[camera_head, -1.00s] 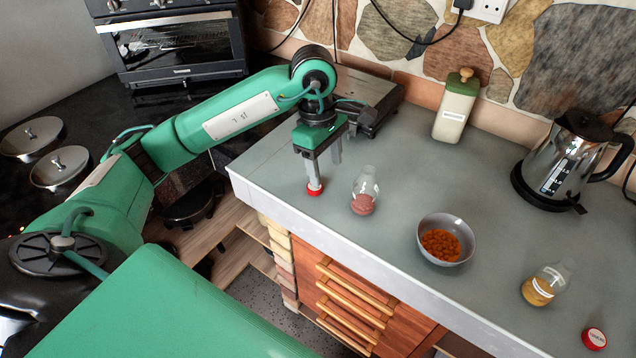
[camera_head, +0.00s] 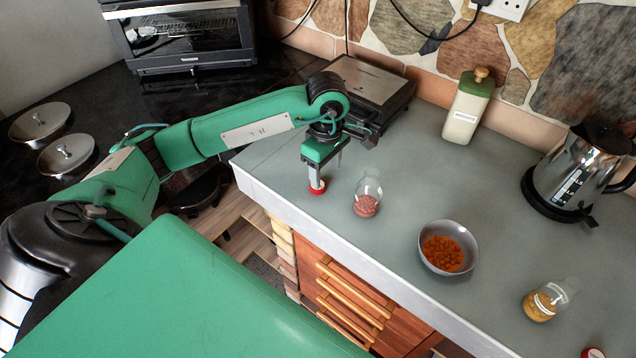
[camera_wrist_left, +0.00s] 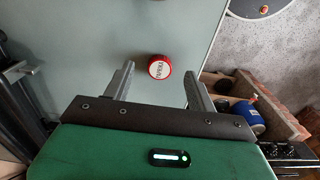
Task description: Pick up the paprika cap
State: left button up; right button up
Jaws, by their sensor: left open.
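A small red cap (camera_head: 317,187) with a white label lies on the grey counter, near its left edge. In the left wrist view the red cap (camera_wrist_left: 160,67) shows label side up, between and slightly beyond the two fingers; its lettering is too small to read surely. My left gripper (camera_head: 326,175) points down over this cap with its fingers apart and empty. In the head view one finger partly covers the cap. A second red cap (camera_head: 592,353) is cut off at the bottom right. My right gripper is not in view.
The counter (camera_head: 415,190) between is clear.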

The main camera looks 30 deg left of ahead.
aim_at(323, 188)
pick_arm(q)
jog(key=shift+s+f, duration=0.15)
jog(key=shift+f+p, duration=0.3)
jog(key=shift+p, duration=0.05)
notch_tip(323, 188, down, 3)
jog(key=shift+a+f+p, duration=0.15)
jog(key=shift+p, duration=0.55)
jog(key=shift+f, duration=0.5)
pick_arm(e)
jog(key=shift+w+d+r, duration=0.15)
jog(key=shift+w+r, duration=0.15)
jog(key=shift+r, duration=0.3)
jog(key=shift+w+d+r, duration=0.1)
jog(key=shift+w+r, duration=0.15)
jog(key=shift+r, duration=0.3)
pick_arm(q)
jog(key=c, duration=1)
jog(key=shift+c, duration=0.2)
